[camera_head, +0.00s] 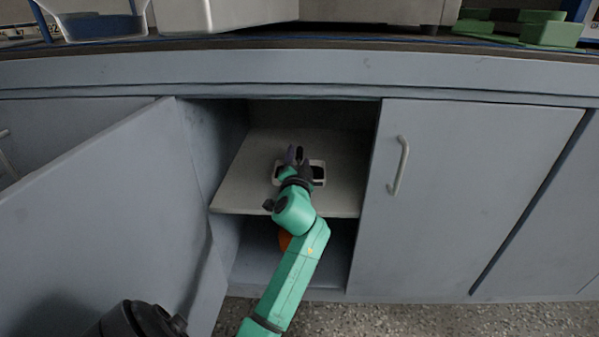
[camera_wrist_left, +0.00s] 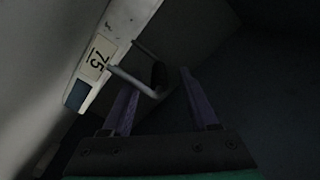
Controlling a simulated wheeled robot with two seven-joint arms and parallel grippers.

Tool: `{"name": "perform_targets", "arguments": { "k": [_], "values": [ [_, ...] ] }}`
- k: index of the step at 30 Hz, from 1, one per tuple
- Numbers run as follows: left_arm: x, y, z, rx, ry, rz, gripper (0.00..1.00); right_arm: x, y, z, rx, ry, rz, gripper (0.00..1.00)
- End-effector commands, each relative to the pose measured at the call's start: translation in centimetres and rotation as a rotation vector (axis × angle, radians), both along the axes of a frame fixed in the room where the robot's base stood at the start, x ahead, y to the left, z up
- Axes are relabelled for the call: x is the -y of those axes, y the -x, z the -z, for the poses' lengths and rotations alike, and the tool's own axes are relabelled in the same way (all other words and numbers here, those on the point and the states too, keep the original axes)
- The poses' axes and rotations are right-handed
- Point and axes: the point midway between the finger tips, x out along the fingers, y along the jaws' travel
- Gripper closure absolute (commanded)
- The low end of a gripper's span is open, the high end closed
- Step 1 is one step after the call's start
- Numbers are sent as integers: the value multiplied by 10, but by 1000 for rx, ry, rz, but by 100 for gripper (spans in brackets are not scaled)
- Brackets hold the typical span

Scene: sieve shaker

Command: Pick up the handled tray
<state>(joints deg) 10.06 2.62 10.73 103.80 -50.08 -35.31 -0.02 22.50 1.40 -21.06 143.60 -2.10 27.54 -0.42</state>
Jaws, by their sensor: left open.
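The handled tray (camera_head: 319,166) is a small pale thing on the cabinet's upper shelf, partly hidden by my left gripper (camera_head: 297,156). In the left wrist view, its white front (camera_wrist_left: 104,48) bears a label with 75, and a grey bar handle (camera_wrist_left: 133,82) sticks out from it. My left gripper (camera_wrist_left: 158,82) is open there, its two purple fingers pointing at the tray. The handle's end reaches into the space between the fingers in the picture; I cannot tell whether they touch. My right gripper is not in view.
The shelf (camera_head: 248,175) is inside a grey cabinet. Its left door (camera_head: 110,215) stands open and its right door (camera_head: 470,200) is shut. An orange thing (camera_head: 285,240) shows below the shelf, partly hidden by my arm. The countertop (camera_head: 300,42) runs above.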

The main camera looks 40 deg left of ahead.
Motion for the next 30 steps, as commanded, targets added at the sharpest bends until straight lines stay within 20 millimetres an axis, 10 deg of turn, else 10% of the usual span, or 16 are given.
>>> {"name": "perform_targets", "arguments": {
  "k": [11,16,30],
  "values": [
    [-16,-23,0,0,1,1,40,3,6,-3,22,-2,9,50],
    [-16,-23,0,-1,1,1,100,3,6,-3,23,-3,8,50],
    [-16,-23,0,-2,0,1,100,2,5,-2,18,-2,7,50]
  ]
}}
